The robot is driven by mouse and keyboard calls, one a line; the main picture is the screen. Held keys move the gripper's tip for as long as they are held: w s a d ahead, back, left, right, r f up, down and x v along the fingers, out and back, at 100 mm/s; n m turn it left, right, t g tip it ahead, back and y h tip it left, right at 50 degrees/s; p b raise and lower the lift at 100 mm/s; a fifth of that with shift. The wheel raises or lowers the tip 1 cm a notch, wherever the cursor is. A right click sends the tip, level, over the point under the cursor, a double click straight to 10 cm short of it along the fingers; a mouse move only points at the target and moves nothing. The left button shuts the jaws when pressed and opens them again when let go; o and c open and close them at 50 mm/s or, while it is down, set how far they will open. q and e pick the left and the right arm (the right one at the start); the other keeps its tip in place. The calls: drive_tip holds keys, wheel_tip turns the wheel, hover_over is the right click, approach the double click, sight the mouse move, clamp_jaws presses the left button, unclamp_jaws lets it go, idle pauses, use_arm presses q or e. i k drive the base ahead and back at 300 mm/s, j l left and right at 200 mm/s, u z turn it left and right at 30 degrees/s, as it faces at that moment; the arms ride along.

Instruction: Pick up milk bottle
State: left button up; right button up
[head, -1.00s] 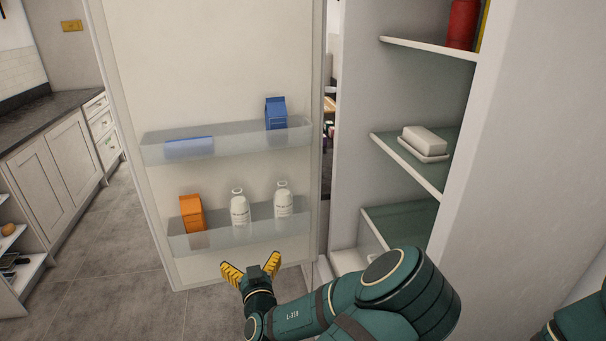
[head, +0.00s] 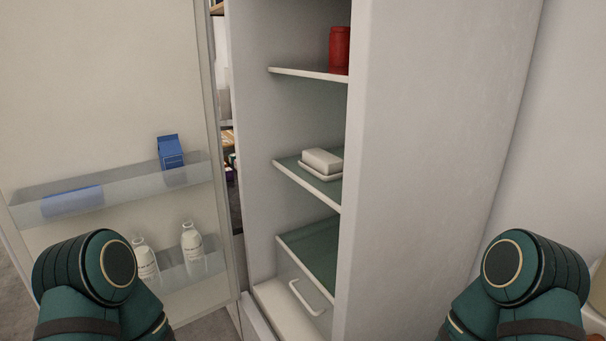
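Two white milk bottles stand side by side in the lower clear bin of the open fridge door, at the lower left of the head view. The left milk bottle (head: 147,262) is partly covered by my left arm. The right milk bottle (head: 192,243) is upright and shows more fully. My arms show at the lower left and lower right edges, but both grippers are out of the picture.
The fridge door (head: 105,110) stands open at the left. Its upper bin (head: 120,190) holds a blue carton (head: 170,151). Inside the fridge are a butter dish (head: 322,162), a red container (head: 339,48) and a drawer (head: 305,290). A pale side panel (head: 430,130) fills the right.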

sight(149, 271)
drive_tip(key=k+l+u, duration=0.1)
drive_tip(key=u, duration=0.25)
drive_tip(key=k+u, duration=0.2)
drive_tip(key=u, duration=0.15)
drive_tip(key=k+u, duration=0.2)
drive_tip(key=u, duration=0.15)
drive_tip(key=i+z, duration=0.1)
drive_tip(key=z, duration=0.4)
drive_tip(key=i+j+z, duration=0.2)
drive_tip(key=j+z, duration=0.15)
drive_tip(key=j, duration=0.25)
drive_tip(key=i+j+z, duration=0.2)
drive_tip(key=j, duration=0.15)
drive_tip(key=i+j, duration=0.1)
drive_tip(key=j, duration=0.55)
drive_tip(key=i+j+z, duration=0.15)
drive_tip(key=j, duration=1.15)
drive_tip(key=i+z, duration=0.05)
